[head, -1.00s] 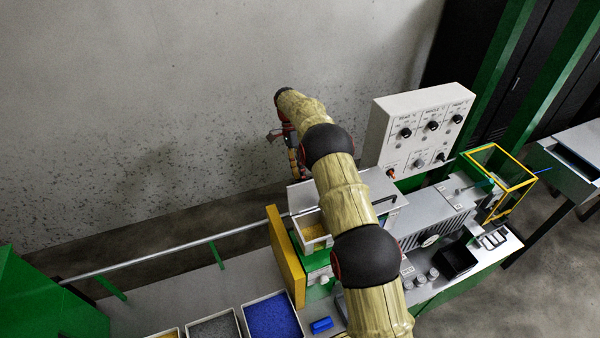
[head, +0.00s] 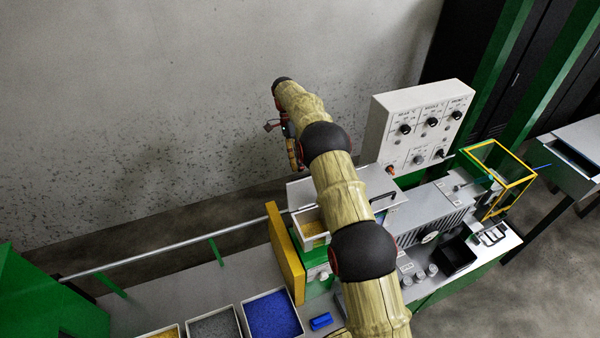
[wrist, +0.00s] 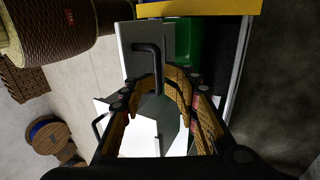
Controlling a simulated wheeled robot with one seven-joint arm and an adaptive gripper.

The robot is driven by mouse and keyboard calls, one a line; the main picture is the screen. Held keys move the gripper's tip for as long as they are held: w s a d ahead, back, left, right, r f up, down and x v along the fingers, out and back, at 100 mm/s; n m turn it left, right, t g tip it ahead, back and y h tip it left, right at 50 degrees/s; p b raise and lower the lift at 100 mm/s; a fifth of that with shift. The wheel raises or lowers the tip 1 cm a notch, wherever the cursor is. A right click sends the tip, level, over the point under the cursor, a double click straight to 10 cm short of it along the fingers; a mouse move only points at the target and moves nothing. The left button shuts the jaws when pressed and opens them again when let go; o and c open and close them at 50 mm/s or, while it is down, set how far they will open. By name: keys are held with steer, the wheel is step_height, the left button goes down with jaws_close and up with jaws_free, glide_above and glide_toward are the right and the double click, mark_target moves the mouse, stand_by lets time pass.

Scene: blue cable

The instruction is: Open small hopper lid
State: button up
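In the wrist view, a pale lid panel (wrist: 134,42) with a black bar handle (wrist: 148,62) lies in front of my gripper (wrist: 154,84). The fingers are spread apart, with the lower end of the handle appearing between them; I see no grip on it. In the head view, a hopper with yellow pellets (head: 313,228) shows partly open beside my arm. A pale panel (head: 299,194) stands behind it, and a grey lid with a black handle (head: 384,196) is right of my arm. My arm hides much of the hopper area.
A yellow plate (head: 285,252) stands left of the hopper. A white control box (head: 418,128) with knobs rises behind right. A yellow-framed guard (head: 500,180) is at the right. Bins, including one of blue pellets (head: 271,316), line the front. The wall side is clear.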

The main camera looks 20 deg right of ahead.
steer(key=v, duration=0.4)
steer(key=shift+w+r, duration=0.15)
steer(key=shift+r, duration=0.1)
steer(key=shift+r, duration=0.1)
steer(key=s+a+r+n+t+b, duration=0.3)
steer(key=s+a+r+n+b, duration=0.25)
steer(key=b, duration=0.55)
steer(key=s+a+r+n+t+b, duration=0.1)
steer(key=s+r+n+t+b, duration=0.2)
steer(key=s+b, duration=0.75)
steer(key=s+a+f+n+t+b, duration=0.2)
steer(key=s+f+n+b, duration=0.2)
steer(key=s+f, duration=0.7)
steer(key=s+a+f+n+t+b, duration=0.2)
steer(key=s+f+n+b, duration=0.3)
steer(key=s, duration=1.1)
step_height(320, 180, down, 6)
steer(key=t+b, duration=0.1)
steer(key=b, duration=0.2)
steer(key=shift+s, duration=0.4)
